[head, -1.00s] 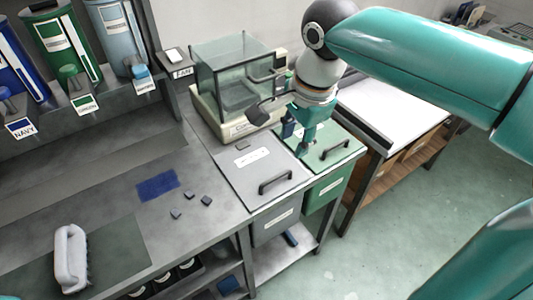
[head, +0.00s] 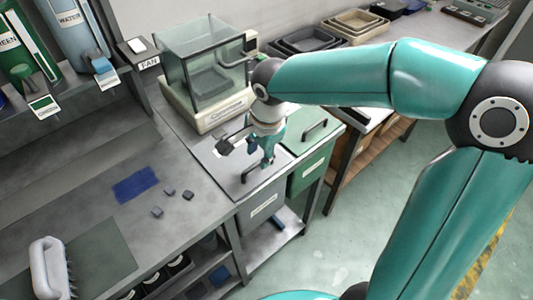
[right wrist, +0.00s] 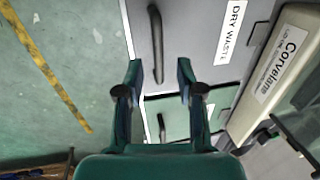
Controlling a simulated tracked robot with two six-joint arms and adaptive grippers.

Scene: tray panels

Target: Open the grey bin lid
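The grey bin lid (head: 222,172) lies flat and closed in the counter, left of the green lid. Its black bar handle (head: 250,172) is near the front edge, partly hidden by my right gripper (head: 267,163), which is above the lid. In the right wrist view the grey lid (right wrist: 190,45) carries a "DRY WASTE" label, and its handle (right wrist: 155,45) lies just beyond and between the spread fingertips. My right gripper (right wrist: 160,75) is open and empty, apart from the handle in the picture. My left gripper is not in view.
A green bin lid (head: 312,140) with its own handle adjoins on the right. A scale with a glass box (head: 200,70) stands behind the lids. A blue cloth (head: 136,186) and small dark pieces (head: 171,190) lie on the counter to the left. Floor is free in front.

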